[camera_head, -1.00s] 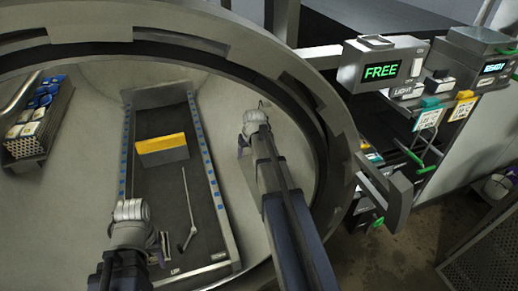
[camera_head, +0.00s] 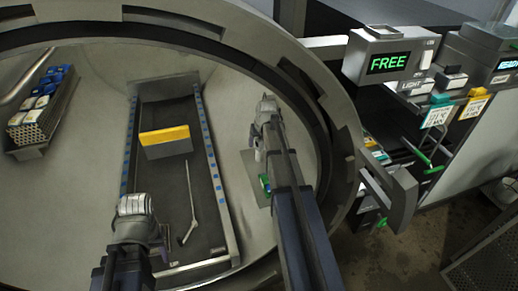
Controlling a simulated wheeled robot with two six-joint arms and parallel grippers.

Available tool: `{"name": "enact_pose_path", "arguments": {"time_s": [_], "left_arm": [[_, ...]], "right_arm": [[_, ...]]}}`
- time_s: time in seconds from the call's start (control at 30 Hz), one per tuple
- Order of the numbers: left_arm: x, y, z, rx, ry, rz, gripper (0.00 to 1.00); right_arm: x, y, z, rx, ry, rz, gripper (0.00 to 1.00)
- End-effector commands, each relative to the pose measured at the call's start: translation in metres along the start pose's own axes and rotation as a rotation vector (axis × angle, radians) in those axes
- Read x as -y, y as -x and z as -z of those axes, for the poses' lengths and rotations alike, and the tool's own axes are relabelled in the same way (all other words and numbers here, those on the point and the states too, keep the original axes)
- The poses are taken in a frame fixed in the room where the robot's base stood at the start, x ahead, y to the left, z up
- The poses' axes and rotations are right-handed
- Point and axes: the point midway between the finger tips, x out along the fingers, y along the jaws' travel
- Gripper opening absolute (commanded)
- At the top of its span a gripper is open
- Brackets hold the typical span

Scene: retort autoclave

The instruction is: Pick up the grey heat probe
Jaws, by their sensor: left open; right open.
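The grey heat probe (camera_head: 189,205) appears to be the thin grey rod with a bent lower end, lying on the dark tray (camera_head: 208,145) inside the round vessel. My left gripper (camera_head: 162,243) is at the tray's lower left, left of the rod's bent end and apart from it. It is open and empty, its fingers partly hidden by the wrist. My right gripper (camera_head: 257,148) is open over the vessel floor, right of the tray and away from the rod. Its fingers are small and hard to make out.
A yellow-topped grey block (camera_head: 165,142) sits on the tray above the rod. A rack with blue and white packs (camera_head: 42,105) stands at left. A small green item (camera_head: 265,185) shows beside my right arm. The vessel rim (camera_head: 340,150) and a FREE panel (camera_head: 388,62) lie right.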

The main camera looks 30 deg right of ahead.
Motion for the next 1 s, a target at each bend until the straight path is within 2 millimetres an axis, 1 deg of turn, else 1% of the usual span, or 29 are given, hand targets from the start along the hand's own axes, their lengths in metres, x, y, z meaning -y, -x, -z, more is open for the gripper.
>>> {"name": "enact_pose_path", "arguments": {"time_s": [0.07,0.17,0.5,0.6,0.8,0.83,0.87,1.0], "left_arm": [[0.0,0.0,0.0,0.0,0.0,0.0,0.5],[-0.001,-0.006,0.0,0.0,0.0,0.0,0.5],[-0.004,-0.044,0.003,0.0,0.0,0.0,0.5],[-0.004,-0.047,0.003,0.0,0.0,0.0,0.5],[-0.004,-0.045,0.003,0.0,0.0,0.0,0.5],[-0.004,-0.045,0.003,0.0,0.0,0.0,0.5],[-0.004,-0.045,0.003,0.0,0.0,0.0,0.5],[-0.004,-0.045,0.003,0.0,0.0,0.0,0.5]], "right_arm": [[0.0,0.0,0.0,0.0,0.0,0.0,0.71],[0.0,-0.006,0.0,0.0,0.0,0.0,0.71],[-0.002,-0.049,0.003,0.0,0.0,0.0,0.71],[-0.002,-0.053,0.003,0.0,0.0,0.0,0.71],[-0.002,-0.051,0.004,0.0,0.0,0.0,0.71],[-0.002,-0.051,0.004,0.0,0.0,0.0,0.7],[-0.002,-0.051,0.004,0.0,0.0,0.0,0.67],[-0.002,-0.051,0.004,0.0,0.0,0.0,0.51]]}}
